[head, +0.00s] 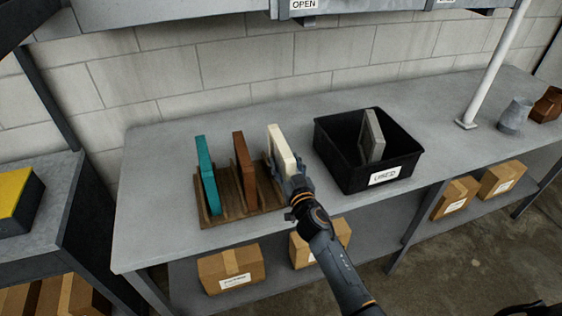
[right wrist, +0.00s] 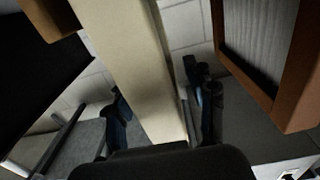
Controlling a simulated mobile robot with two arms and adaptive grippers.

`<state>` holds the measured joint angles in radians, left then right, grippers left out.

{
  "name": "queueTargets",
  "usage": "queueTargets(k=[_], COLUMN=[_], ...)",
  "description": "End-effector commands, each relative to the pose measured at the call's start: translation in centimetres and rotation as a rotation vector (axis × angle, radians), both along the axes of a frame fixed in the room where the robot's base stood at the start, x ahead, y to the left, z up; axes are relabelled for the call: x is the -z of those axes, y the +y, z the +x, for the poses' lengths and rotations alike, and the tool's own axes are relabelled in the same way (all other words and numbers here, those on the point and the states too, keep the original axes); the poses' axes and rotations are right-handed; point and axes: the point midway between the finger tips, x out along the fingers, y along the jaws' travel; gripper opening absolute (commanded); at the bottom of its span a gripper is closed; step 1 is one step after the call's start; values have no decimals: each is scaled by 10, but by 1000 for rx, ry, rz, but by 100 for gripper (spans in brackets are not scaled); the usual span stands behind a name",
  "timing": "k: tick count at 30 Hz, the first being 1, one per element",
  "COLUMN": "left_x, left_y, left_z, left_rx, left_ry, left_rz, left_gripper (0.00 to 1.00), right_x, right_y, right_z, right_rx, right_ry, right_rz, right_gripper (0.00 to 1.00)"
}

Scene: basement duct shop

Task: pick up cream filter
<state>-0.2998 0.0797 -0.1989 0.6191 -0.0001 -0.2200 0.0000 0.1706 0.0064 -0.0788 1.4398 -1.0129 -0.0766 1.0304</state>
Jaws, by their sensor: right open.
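The cream filter (head: 281,150) stands upright in the right slot of a wooden rack (head: 240,213) on the grey bench. It also shows in the right wrist view (right wrist: 135,55), running down between the fingers. My right gripper (head: 291,183) is at the filter's near edge. In the right wrist view my right gripper (right wrist: 160,105) is open, with one finger on each side of the cream filter. A small gap shows at the right finger; contact on the left is unclear. My left gripper is not in view.
A brown filter (head: 244,169) and a teal filter (head: 207,175) stand left in the rack. A black labelled bin (head: 404,165) holding a grey filter (head: 372,135) stands close on the right. A white post (head: 495,65) rises farther right. The bench's left end is clear.

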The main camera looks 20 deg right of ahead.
Motion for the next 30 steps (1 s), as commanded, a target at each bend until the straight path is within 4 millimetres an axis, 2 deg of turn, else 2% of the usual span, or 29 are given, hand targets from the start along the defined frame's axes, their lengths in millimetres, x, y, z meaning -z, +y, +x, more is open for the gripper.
queueTargets(k=[4, 11, 12, 20, 30], left_x=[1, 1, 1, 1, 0], left_y=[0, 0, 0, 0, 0], left_z=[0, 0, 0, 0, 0], left_rx=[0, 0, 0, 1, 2], left_ry=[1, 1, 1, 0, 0], left_rz=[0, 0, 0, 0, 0], left_gripper=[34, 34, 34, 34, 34], right_x=[0, 0, 0, 0, -2], right_y=[0, 1, 1, 0, 0], right_z=[14, 15, 15, 15, 15], right_rx=[0, 0, 0, 0, 0], right_ry=[-1, -1, -1, -1, -1], right_rz=[2, 1, 1, 1, 0], right_gripper=[55, 55, 53, 0, 0])
